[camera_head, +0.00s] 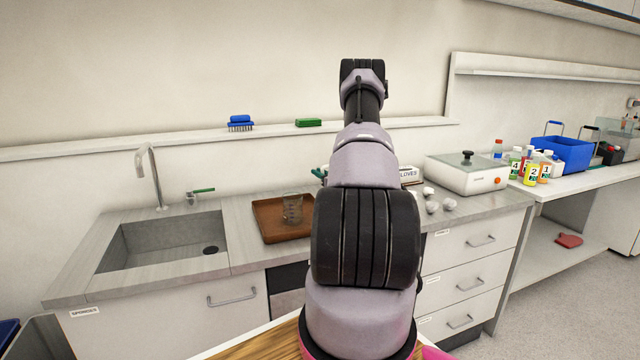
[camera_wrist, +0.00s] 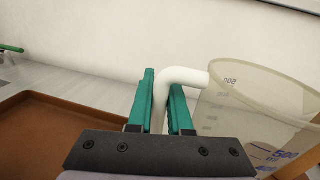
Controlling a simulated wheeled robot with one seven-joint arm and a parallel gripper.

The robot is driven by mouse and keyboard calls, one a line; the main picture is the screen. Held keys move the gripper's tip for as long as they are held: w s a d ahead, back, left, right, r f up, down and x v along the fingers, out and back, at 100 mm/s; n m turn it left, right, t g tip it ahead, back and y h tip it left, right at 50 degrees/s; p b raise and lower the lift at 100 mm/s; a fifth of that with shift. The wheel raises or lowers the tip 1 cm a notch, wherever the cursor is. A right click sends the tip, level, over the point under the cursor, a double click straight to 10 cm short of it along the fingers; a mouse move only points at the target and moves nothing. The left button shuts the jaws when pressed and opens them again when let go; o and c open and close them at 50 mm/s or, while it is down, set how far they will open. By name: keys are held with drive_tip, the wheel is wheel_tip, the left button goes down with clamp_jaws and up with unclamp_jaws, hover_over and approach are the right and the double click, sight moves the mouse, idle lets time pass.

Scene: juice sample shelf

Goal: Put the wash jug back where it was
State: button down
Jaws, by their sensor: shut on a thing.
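In the wrist view my gripper (camera_wrist: 164,98) has its teal fingers closed on the white handle (camera_wrist: 186,76) of a translucent jug (camera_wrist: 245,105) with printed measuring marks. The jug is to the right of the fingers and its right side is cut off by the picture edge. In the head view my arm covers most of the gripper; a bit of teal (camera_head: 319,172) shows left of the arm. A clear vessel (camera_head: 292,208) shows at the brown tray (camera_head: 268,232); I cannot tell if it is the held jug. The tray also shows in the wrist view (camera_wrist: 50,135).
The sink (camera_head: 165,245) with its tap (camera_head: 150,175) is left of the tray. A blue brush (camera_head: 240,122) and a green block (camera_head: 308,122) lie on the wall ledge. A white device (camera_head: 466,174) and small pale items (camera_head: 432,206) stand at the right. Bottles (camera_head: 530,172) and a blue basket (camera_head: 568,152) are farther right.

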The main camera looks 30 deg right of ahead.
drive_tip(key=shift+f, duration=1.85)
drive_tip(key=c, duration=0.8)
unclamp_jaws()
drive_tip(key=shift+c, duration=0.2)
